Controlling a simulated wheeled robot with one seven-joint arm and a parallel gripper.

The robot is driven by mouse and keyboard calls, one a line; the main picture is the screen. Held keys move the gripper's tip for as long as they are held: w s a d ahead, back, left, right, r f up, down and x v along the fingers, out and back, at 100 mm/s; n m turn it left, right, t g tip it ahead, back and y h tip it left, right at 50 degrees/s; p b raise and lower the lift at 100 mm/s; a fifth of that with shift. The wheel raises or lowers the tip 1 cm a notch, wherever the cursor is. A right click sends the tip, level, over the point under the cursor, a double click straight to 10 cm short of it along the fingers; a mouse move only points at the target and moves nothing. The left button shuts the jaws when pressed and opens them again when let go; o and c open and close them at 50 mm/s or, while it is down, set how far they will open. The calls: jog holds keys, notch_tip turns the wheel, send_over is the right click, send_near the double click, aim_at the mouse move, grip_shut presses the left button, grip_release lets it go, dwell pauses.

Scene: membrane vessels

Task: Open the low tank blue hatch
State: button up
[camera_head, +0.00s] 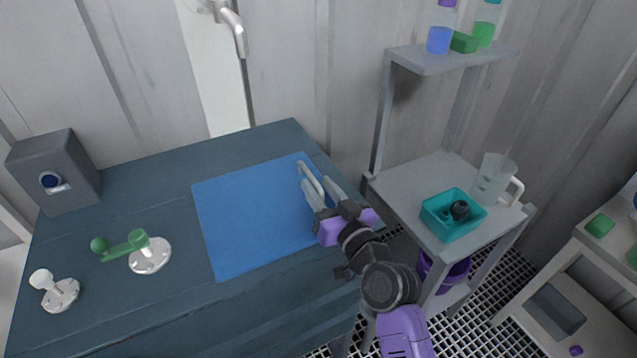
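The blue hatch (240,215) is a flat square panel lying closed on top of the low dark blue-grey tank (150,320). A pale bar handle (304,169) stands along the hatch's right edge. My gripper (320,186), with a purple and black body, reaches in from the lower right. Its two pale fingers are spread apart at the handle, one on each side of it as seen from here. Whether either finger touches the handle cannot be told. The fingers partly hide the handle's near end.
A green lever (124,246) and a white knob (42,279) stand on the tank's left part, with a grey box (55,172) behind them. To the right, a grey shelf (410,175) holds a teal tray (455,232) and a clear jug (492,179).

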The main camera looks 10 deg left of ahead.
jog(key=shift+w+a, duration=0.3)
jog(key=shift+w, duration=0.1)
jog(key=shift+c, duration=0.4)
grip_shut()
dwell(0.8)
